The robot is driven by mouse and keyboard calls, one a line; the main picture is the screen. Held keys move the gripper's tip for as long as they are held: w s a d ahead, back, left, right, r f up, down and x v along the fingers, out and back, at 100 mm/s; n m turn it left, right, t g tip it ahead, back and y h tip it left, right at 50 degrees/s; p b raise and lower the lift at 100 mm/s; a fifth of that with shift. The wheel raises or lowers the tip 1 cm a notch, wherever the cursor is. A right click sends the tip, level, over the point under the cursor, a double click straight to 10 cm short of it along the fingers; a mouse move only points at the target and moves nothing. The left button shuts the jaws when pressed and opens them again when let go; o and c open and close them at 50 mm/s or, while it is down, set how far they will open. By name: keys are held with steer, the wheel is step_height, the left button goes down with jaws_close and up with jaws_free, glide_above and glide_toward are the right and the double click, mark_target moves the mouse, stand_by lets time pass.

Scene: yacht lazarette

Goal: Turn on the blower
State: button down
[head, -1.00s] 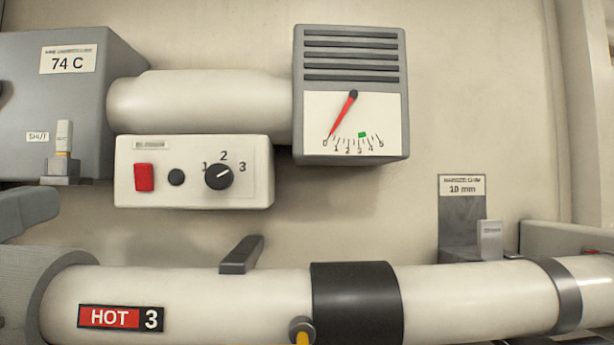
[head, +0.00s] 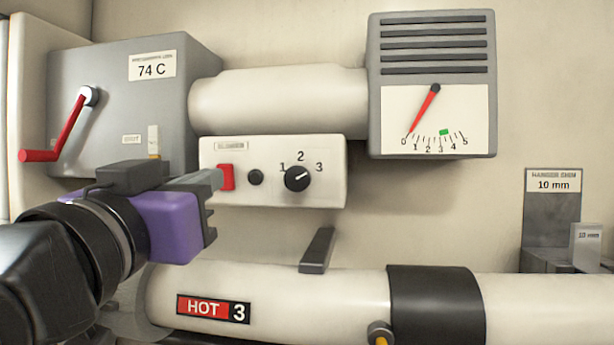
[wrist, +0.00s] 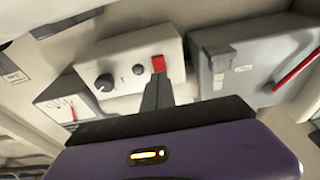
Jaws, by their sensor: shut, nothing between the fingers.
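The white blower control box (head: 325,190) is mounted on the wall below a pale duct. It carries a red switch (head: 227,177), a small black round part (head: 255,177) and a black dial (head: 297,178) marked 1, 2, 3. The dial's white mark points up and right. My gripper (head: 217,179) is shut and empty, with its fingertips at the left side of the red switch. In the wrist view the shut fingers (wrist: 158,82) reach up to just below the red switch (wrist: 159,63); contact is unclear. The gauge (head: 432,121) has its red needle at 0.
A grey box (head: 110,100) labelled 74 C, with a red-handled crank (head: 68,135), stands left. Below runs a pale pipe (head: 330,310) marked HOT 3, with a dark lever (head: 317,250). A hanger shim bracket (head: 552,215) is at right. Wall right of the box is clear.

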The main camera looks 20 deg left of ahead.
mark_target(226, 168)
steer(key=shift+p+x, duration=0.3)
steer(key=shift+x, duration=0.9)
steer(key=shift+w+r, duration=0.2)
steer(key=shift+w, duration=0.05)
steer(key=shift+r, duration=0.2)
steer(key=shift+f, duration=0.1)
steer(key=shift+w, duration=0.1)
